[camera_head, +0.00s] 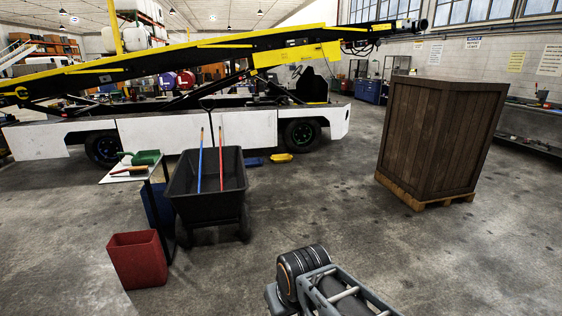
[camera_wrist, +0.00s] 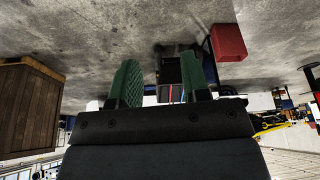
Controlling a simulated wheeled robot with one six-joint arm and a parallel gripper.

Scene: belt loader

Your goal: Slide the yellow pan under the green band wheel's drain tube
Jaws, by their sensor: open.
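The yellow pan (camera_head: 282,158) lies on the floor beside the belt loader, just in front of and left of its right wheel (camera_head: 302,134). That wheel's rim looks green. The left wheel (camera_head: 104,147) has a bluish-green rim. I cannot make out a drain tube at either wheel. A blue pan (camera_head: 254,161) lies just left of the yellow pan. My gripper (camera_wrist: 160,80) is open and empty, its green-padded fingers apart, in the wrist view, which is upside down. It is far from the pans, across open floor. I cannot pick out the yellow pan in the wrist view.
A black cart (camera_head: 207,185) with blue and red handles stands left of centre. Beside it are a small table (camera_head: 118,174) and a red bin (camera_head: 137,260). A tall wooden crate (camera_head: 437,135) on a pallet stands right.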

